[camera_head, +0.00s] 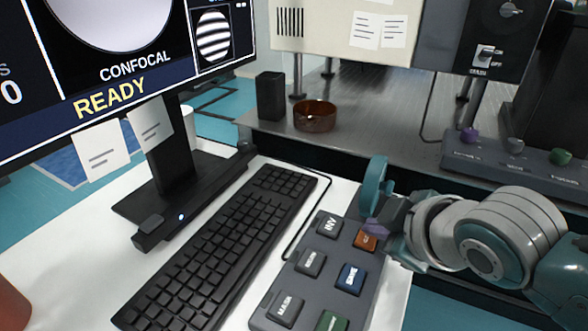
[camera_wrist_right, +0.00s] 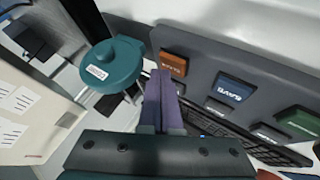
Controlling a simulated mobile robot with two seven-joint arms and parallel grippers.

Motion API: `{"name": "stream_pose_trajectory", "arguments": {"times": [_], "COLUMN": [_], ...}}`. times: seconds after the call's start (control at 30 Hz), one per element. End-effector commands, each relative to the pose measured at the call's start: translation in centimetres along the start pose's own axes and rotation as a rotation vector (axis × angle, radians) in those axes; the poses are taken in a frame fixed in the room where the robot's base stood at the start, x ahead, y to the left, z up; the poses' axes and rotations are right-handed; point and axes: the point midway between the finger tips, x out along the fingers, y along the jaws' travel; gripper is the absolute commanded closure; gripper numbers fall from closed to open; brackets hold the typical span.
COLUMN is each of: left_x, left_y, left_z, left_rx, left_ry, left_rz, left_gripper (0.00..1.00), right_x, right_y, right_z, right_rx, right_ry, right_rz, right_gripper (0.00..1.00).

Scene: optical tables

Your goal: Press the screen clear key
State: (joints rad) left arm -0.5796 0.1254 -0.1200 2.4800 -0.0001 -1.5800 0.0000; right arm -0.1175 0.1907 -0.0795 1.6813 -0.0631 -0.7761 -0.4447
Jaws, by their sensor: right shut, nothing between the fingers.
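A dark grey keypad (camera_head: 301,262) with coloured keys lies on the white desk, right of the keyboard. Its orange key (camera_head: 365,240), whose small label is hard to read, is at the far right of the pad; I take it for the clear key. My right gripper (camera_head: 376,229) is shut and empty, its purple fingertips over the far edge of that key in the head view. In the wrist view the orange key (camera_wrist_right: 173,64) is just right of the shut fingertips (camera_wrist_right: 160,76). I cannot tell whether they touch it. My left gripper is not in view.
The keypad also has an INV key (camera_head: 329,225), a blue SAVE key (camera_head: 350,278) and a green key (camera_head: 332,321). A teal round-topped object (camera_wrist_right: 112,62) stands close to the right gripper. A black keyboard (camera_head: 220,245) and a monitor reading READY (camera_head: 110,98) are left.

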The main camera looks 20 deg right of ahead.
Motion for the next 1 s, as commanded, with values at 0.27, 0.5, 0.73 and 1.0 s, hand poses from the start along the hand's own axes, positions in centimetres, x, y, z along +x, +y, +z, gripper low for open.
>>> {"name": "stream_pose_trajectory", "arguments": {"times": [0.27,0.5,0.73,1.0], "left_x": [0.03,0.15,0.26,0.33], "left_y": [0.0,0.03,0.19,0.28], "left_z": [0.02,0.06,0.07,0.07], "left_rx": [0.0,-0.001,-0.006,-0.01], "left_ry": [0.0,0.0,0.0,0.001], "left_rz": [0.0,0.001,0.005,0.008], "left_gripper": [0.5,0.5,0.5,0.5], "right_x": [0.03,0.23,0.43,0.57], "right_y": [-0.01,-0.16,-0.3,-0.4], "right_z": [0.03,0.18,0.33,0.43], "right_rx": [0.0,0.0,0.0,0.0], "right_ry": [0.0,-0.001,-0.001,-0.001], "right_rz": [0.0,0.0,0.0,0.0], "right_gripper": [1.0,1.0,1.0,1.0]}}
